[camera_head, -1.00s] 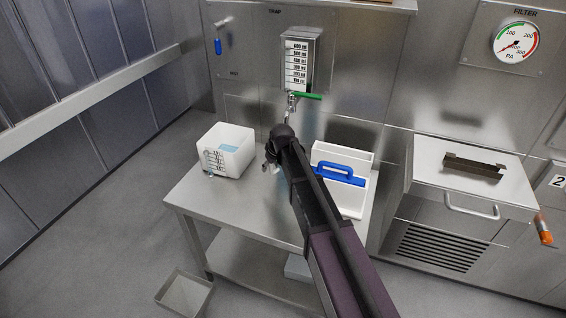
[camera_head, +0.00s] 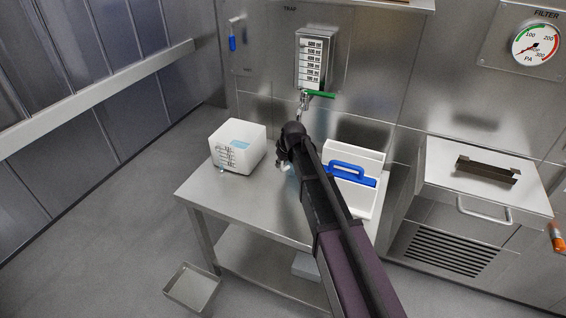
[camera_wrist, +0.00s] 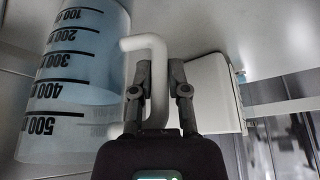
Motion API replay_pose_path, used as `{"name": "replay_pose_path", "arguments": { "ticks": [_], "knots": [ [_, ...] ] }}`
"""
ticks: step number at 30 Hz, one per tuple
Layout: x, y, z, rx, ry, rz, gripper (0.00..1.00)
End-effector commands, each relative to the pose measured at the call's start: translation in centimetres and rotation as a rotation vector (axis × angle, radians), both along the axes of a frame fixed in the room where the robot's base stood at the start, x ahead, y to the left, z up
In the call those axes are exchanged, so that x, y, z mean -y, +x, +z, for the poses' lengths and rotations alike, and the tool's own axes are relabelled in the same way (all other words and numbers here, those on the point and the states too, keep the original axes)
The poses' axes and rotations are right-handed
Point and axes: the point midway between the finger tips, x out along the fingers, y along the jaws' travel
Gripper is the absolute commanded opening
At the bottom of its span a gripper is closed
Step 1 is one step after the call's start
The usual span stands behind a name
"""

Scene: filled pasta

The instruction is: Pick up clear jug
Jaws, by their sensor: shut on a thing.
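The clear jug (camera_wrist: 72,75) is a bluish see-through vessel with black millilitre marks, large on the left of the wrist view. Its pale C-shaped handle (camera_wrist: 158,110) runs between the fingers of my gripper (camera_wrist: 161,75), which is shut on it. In the head view my arm hides most of the jug; only a small bluish patch shows beside the wrist, above the steel table (camera_head: 250,218). I cannot tell whether the jug's base touches the table.
A white caddy (camera_head: 365,157) with a blue handle stands close on the right. A gauge with a green-levered tap (camera_head: 319,94) is on the wall behind. A tray (camera_head: 192,288) lies on the floor.

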Motion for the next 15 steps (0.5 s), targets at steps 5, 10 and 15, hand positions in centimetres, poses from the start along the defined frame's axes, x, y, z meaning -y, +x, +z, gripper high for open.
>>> {"name": "replay_pose_path", "arguments": {
  "ticks": [5,10,15],
  "knots": [
    [0.0,-0.2,1.0,0.001,0.0,-0.001,0.0],
    [0.0,-0.2,2.4,0.001,0.0,-0.001,0.0],
    [0.0,-0.2,4.1,0.001,0.0,-0.001,0.0]
  ]
}}
